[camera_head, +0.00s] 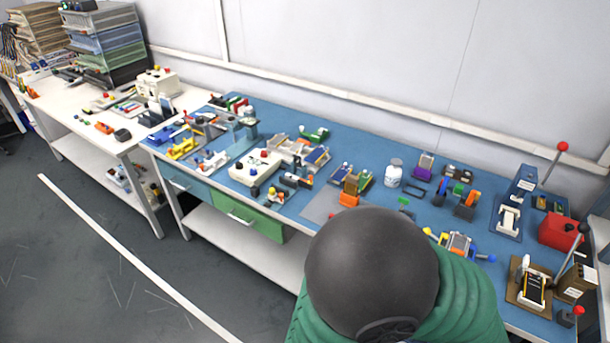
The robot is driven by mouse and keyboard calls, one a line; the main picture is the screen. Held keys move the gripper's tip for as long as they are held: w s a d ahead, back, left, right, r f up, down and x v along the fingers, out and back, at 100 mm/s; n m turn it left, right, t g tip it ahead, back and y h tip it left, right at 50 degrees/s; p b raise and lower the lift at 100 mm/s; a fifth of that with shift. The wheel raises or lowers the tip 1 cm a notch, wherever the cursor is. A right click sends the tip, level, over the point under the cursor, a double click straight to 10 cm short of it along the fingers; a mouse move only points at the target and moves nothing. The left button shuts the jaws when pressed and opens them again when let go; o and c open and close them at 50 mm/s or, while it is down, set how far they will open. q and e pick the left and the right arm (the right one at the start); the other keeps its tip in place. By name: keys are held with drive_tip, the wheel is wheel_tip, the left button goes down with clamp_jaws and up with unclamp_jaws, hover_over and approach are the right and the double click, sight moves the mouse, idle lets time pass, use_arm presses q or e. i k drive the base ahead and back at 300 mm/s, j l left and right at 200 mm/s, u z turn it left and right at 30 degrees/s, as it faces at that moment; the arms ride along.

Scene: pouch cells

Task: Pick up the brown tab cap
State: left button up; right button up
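I cannot pick out a brown tab cap with certainty; the small parts on the blue-topped bench (330,206) are too small to tell apart. An orange-brown block (350,186) stands near the middle of the bench, beside a green piece. A brown board (516,294) with a black and yellow device on it lies at the right end. Neither of my grippers is in view, so I cannot see either one near any part. The front middle of the bench is hidden behind a large dark rounded shape close to the camera.
A white bottle (394,173) stands mid-bench. A red box (560,232) and red-knobbed lever presses (508,222) crowd the right end. A white table (75,115) with stacked trays (110,42) adjoins at left.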

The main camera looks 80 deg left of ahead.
sight(352, 179)
drive_tip(key=u, duration=2.4)
drive_tip(key=i+j, duration=1.1)
drive_tip(key=j+z, duration=0.05)
